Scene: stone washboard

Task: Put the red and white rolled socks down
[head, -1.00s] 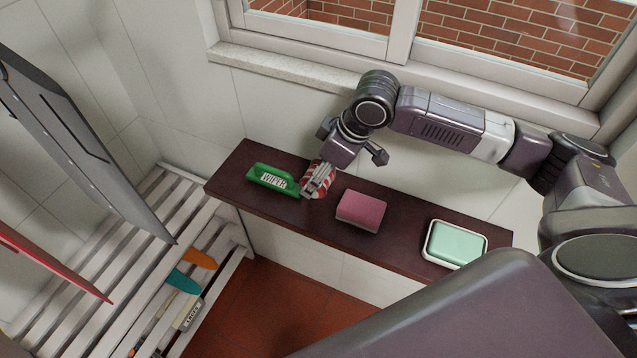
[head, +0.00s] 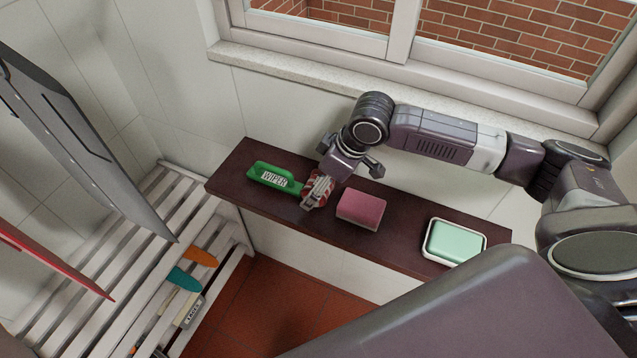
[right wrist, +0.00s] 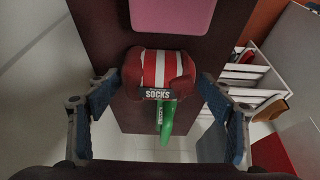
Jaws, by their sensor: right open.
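The red and white rolled socks (right wrist: 162,70), with a black SOCKS label, rest on the dark brown shelf (head: 400,226), between the green wiper (head: 274,178) and the pink sponge (head: 361,209). My right gripper (right wrist: 160,92) is open, with one blue-padded finger on each side of the socks. The fingers are very close to the socks; I cannot tell whether they touch. In the head view my right gripper (head: 317,196) covers much of the socks. My left gripper is not in view.
A mint soap in a white dish (head: 455,241) stands at the shelf's right end. The wall and window sill (head: 290,68) are behind. A white slatted rack (head: 120,245) with several tools stands at left. Bare shelf lies between sponge and soap dish.

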